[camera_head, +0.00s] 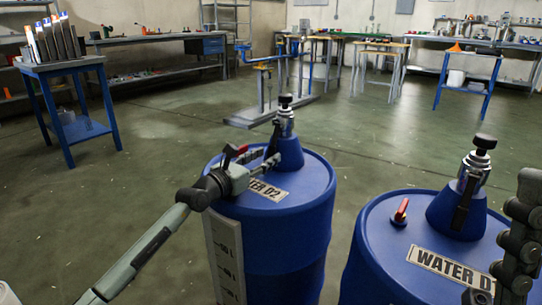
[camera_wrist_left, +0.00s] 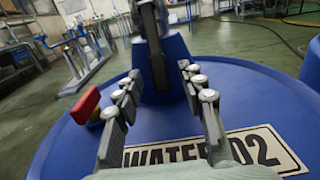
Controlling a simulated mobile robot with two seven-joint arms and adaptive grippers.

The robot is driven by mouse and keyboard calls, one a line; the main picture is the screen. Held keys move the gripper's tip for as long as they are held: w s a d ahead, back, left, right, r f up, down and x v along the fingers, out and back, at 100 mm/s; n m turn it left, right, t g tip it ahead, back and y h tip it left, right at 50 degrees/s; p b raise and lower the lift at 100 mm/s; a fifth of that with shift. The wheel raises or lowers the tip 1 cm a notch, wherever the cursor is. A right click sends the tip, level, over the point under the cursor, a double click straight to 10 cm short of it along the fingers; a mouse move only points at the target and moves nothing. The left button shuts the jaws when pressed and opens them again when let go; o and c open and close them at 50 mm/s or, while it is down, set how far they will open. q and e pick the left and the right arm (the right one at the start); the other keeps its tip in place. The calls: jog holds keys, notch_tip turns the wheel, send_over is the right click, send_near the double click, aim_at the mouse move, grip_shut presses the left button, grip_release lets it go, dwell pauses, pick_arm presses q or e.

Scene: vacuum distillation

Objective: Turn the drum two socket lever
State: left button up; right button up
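Drum two is a blue drum (camera_head: 290,225) labelled WATER 02, left of a second blue drum. A metal socket with a black knob (camera_head: 285,100) stands on its blue cone (camera_head: 288,153). The dark socket lever (camera_head: 275,138) hangs down the cone's side; it also shows in the left wrist view (camera_wrist_left: 157,52). My left gripper (camera_head: 263,161) is just above the drum top, in front of the cone. In the left wrist view its fingers (camera_wrist_left: 158,75) are apart, one on each side of the lever's line, with gaps to it. My right gripper (camera_head: 520,235) shows partly at the right edge.
A red-handled fitting (camera_wrist_left: 86,106) sits on drum two, left of my left gripper. The second drum (camera_head: 385,240) has its own socket (camera_head: 474,167) and red handle (camera_head: 400,211). A blue side table (camera_head: 75,65) stands behind left; the floor beyond is mostly open.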

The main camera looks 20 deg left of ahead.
aim_at(270, 154)
pick_arm(q)
jog(key=shift+b+x, duration=0.3)
jog(key=shift+x, duration=1.3)
jog(key=shift+c, duration=0.4)
grip_shut()
